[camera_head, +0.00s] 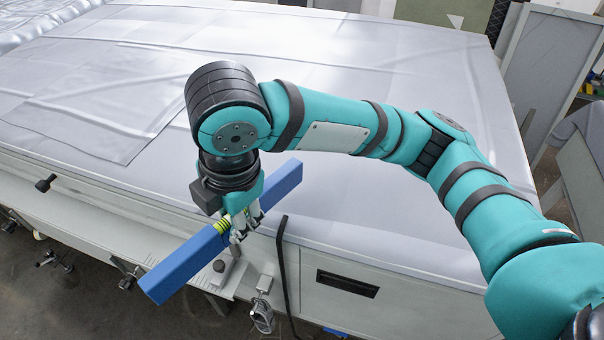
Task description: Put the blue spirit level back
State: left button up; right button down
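The blue spirit level (186,263) is a long bar with a yellow-green mark near its middle. It lies slantwise in the picture, from lower left to upper right, across the front edge of the plate processor (380,225). My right gripper (240,226) points down at the middle of the level, and its fingers are closed around the bar. The gripper and wrist hide part of the level. The level seems to be held above the edge, though its exact height is hard to tell. My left gripper is not in view.
The wide grey-white top (330,60) is mostly clear, with sheet-like layers at the left. A ledge with levers (100,225) runs along the front. A black bent rod (283,265) and a metal fitting (262,312) are close below the level. Grey panels (545,75) stand at the right.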

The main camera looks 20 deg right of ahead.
aim_at(272, 204)
jog(key=d, duration=0.2)
jog(key=d+p, duration=0.1)
jog(key=d, duration=0.3)
jog(key=shift+w+r, duration=0.25)
jog(key=d, duration=0.1)
jog(key=w+d+p, duration=0.1)
jog(key=w+d, duration=0.1)
jog(key=d, duration=0.1)
jog(key=shift+f, duration=0.3)
jog(key=d, duration=0.1)
jog(key=w+d, duration=0.1)
jog(key=w+d+p, duration=0.1)
jog(key=shift+f, duration=0.25)
jog(key=shift+w+d+f, duration=0.15)
jog(key=shift+w+d, duration=0.1)
jog(key=shift+d, duration=0.4)
jog(key=shift+f, duration=0.15)
notch_tip(272, 204, down, 3)
jog(key=shift+f+p, duration=0.1)
jog(key=shift+p, duration=0.5)
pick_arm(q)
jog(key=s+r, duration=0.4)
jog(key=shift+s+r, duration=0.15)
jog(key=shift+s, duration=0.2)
pick_arm(e)
jog(key=shift+f, duration=0.1)
